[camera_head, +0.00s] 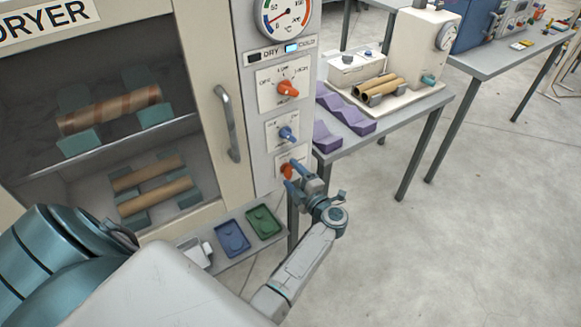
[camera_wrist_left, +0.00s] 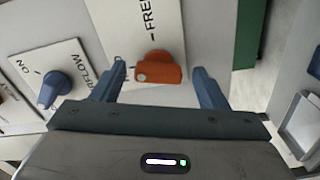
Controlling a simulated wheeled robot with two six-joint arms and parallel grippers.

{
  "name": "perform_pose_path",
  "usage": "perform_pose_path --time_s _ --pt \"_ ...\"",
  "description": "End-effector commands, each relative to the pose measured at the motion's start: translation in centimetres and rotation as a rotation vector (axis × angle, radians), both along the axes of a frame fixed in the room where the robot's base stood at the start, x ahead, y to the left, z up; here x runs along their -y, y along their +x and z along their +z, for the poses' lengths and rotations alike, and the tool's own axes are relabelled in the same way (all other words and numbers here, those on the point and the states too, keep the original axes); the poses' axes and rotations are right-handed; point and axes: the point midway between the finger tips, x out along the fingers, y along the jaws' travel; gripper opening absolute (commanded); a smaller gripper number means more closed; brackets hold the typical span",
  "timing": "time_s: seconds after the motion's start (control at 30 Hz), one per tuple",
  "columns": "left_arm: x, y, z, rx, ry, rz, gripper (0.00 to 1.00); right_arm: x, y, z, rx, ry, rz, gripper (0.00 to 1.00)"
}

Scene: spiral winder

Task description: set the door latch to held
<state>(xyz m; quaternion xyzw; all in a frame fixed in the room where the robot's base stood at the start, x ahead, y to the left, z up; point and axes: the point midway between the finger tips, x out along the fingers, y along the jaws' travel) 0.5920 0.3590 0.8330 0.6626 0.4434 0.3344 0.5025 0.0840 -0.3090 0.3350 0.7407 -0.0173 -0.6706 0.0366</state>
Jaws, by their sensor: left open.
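The door latch is an orange knob (camera_head: 288,169) on a white plate, lowest of the three knobs on the dryer's front panel. In the left wrist view the orange latch knob (camera_wrist_left: 157,68) lies between my left gripper's two blue fingers, with a pale spot at its left end. The word FREE shows above it. A second label at its left is partly hidden by a finger. My left gripper (camera_head: 294,179) is open in front of the latch, its fingers (camera_wrist_left: 165,85) either side of the knob. I cannot tell whether they touch it. My right gripper is out of view.
A blue airflow knob (camera_head: 288,133) and an orange knob (camera_head: 288,89) sit above the latch. The dryer door handle (camera_head: 228,124) is to the left. Below are a blue tray (camera_head: 232,238) and a green tray (camera_head: 264,221).

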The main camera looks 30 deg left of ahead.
Motion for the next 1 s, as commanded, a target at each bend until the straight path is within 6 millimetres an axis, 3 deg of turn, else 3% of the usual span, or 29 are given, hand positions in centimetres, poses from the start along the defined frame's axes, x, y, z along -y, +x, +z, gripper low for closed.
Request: perform_pose_path --time_s 0.33,0.57,0.73,1.0 --pt "-0.4 -0.1 0.0 0.000 -0.001 0.000 0.67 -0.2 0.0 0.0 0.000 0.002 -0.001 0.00" --pt "-0.4 -0.1 0.0 0.000 0.000 0.000 0.23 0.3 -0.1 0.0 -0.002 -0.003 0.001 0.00" --pt "-0.4 -0.1 -0.3 0.028 -0.011 0.000 0.23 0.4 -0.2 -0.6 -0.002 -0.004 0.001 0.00" --pt "-0.4 0.0 -0.3 0.234 -0.095 0.000 0.23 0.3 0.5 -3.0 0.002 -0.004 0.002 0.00"
